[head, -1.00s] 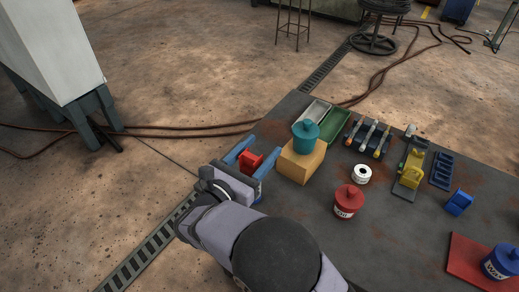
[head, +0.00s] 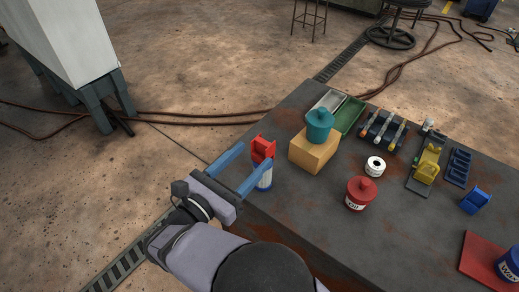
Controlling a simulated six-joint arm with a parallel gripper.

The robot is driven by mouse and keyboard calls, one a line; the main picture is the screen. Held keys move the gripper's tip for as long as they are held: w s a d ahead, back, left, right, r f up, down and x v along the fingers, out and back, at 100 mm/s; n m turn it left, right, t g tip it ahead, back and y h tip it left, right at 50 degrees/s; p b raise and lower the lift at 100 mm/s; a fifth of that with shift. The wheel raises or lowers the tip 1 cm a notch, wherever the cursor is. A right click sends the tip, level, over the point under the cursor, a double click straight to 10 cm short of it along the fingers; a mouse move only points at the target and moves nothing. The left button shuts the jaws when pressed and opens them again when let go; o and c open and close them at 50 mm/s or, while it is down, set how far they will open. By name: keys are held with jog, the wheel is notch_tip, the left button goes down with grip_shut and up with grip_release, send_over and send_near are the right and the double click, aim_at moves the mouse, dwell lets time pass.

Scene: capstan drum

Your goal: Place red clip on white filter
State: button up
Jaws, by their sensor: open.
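The red clip (head: 263,149) sits on top of an upright white cylinder with blue on it (head: 265,180), which looks like the white filter. This stands at the table's left edge, and its lower part is partly hidden by a finger. My gripper (head: 255,156) is open, with its two blue fingers pointing toward the clip. The clip is just past the fingertips, and nothing is held. I cannot tell whether a finger touches the cylinder.
A tan block (head: 313,154) with a teal lidded pot (head: 319,126) stands just right of the clip. Further right are a red pot (head: 360,194), a short white ring (head: 375,166), a yellow clip (head: 427,166) and a blue clip (head: 475,200). A green tray (head: 349,116) lies behind.

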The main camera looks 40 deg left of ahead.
jog(key=shift+s, duration=1.15)
jog(key=w+d+r+m+g+h+p, duration=0.1)
jog(key=w+d+r+m+h+p, duration=0.1)
jog(key=w+d+r+p, duration=0.3)
jog(key=w+d+f+m+g+h, duration=0.2)
jog(key=w+d+m+g+h, duration=0.5)
jog(key=d, duration=0.6)
jog(key=s+d+f+m+g+y+p, duration=0.1)
jog(key=d+f+m+g, duration=0.3)
jog(key=d, duration=0.5)
jog(key=d+f+m+g+p, duration=0.1)
jog(key=d+f+m+g, duration=0.3)
jog(key=d, duration=0.6)
jog(key=s+d+m+g+y+p, duration=0.2)
jog(key=s+d+m+y, duration=0.5)
jog(key=m, duration=1.2)
jog(key=s+d, duration=0.1)
jog(key=s, duration=0.1)
jog(key=shift+s+r+y+p, duration=0.15)
jog(key=shift+s+y+p, duration=0.15)
jog(key=shift+s+p, duration=0.1)
